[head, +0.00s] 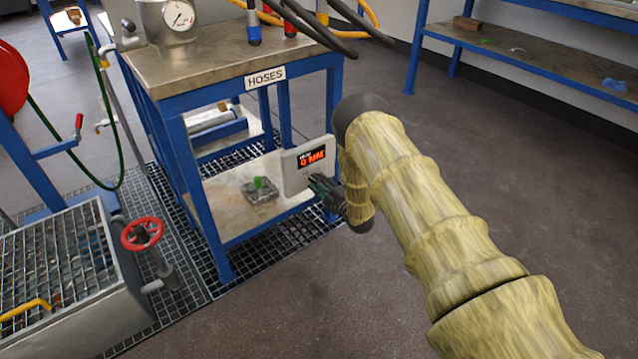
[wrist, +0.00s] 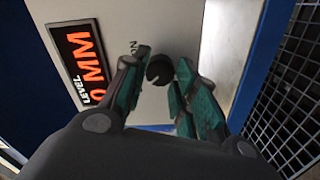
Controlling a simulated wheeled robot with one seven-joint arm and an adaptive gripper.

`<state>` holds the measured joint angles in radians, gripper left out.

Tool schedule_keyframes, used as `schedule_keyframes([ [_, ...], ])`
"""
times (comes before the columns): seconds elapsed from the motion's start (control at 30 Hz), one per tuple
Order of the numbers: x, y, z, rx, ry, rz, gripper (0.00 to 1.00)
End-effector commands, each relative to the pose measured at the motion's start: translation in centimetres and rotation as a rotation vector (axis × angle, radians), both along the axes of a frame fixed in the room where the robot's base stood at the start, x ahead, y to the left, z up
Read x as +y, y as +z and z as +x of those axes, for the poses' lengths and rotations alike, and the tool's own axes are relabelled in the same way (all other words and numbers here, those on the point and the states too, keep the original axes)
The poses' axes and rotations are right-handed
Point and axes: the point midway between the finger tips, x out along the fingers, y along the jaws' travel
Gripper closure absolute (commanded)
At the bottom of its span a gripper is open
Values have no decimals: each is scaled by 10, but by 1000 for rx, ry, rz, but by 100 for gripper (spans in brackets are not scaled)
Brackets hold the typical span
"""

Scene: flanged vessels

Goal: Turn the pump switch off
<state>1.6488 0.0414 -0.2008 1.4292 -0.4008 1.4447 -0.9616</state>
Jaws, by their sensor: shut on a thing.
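The pump's grey panel (head: 290,180) is fixed at the right side of the blue table frame. Its black display (head: 312,158) reads 0 MM in orange; it also shows in the wrist view (wrist: 80,60), with the word LEVEL. My gripper (head: 318,186) is at the lower right of the panel. In the wrist view, the teal fingers of my gripper (wrist: 162,60) are shut around a dark round switch knob (wrist: 158,68). The letters ON are printed beside it, partly covered by a finger. In the head view my gripper hides the knob.
The steel-topped table (head: 225,75) carries a HOSES label (head: 265,76), a gauge vessel and hoses. A small device with a green knob (head: 260,184) sits on its lower shelf. A red handwheel (head: 142,233) stands at the left. The floor on the right is clear around my arm.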

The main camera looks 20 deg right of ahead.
Motion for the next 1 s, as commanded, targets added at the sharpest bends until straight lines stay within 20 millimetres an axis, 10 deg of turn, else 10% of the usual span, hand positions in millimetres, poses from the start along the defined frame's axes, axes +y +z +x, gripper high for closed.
schedule_keyframes([
  [0.4,-1,-1,-1,0,-1,-8,95],
  [0.43,-1,-1,-1,0,-1,-8,70],
  [0.57,-1,-1,-1,-1,-2,-7,49],
  [1.0,-3,-1,-8,-1,-1,-7,49],
])
